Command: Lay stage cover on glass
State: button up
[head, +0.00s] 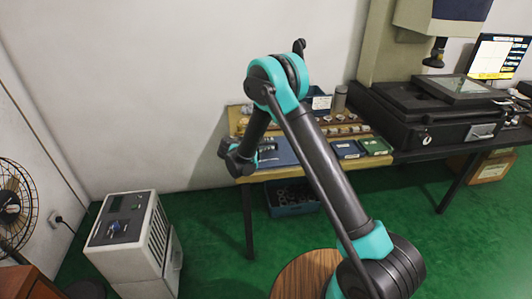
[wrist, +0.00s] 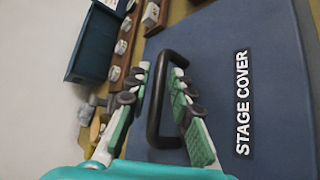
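The stage cover (wrist: 225,70) is a flat dark blue panel with white lettering, lying on the bench; in the head view it (head: 283,152) is partly hidden by my arm. Its black loop handle (wrist: 153,110) stands up near its left edge in the wrist view. My gripper (wrist: 160,75) is open, its green-padded fingers on either side of the handle bar, with gaps visible; whether a finger touches it I cannot tell. The glass (head: 462,86) is a pale pane on top of the black measuring machine at the right of the head view.
Rows of small rings in wooden racks (head: 345,130) and a green box (head: 375,146) sit beside the cover. A blue bin (wrist: 103,40) is at upper left in the wrist view. The machine's column and lens head (head: 435,52) rise behind the glass. A monitor (head: 498,57) stands right.

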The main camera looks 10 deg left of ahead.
jog(key=shift+w, duration=0.1)
jog(key=shift+c, duration=0.5)
grip_shut()
jog(key=shift+r, duration=0.1)
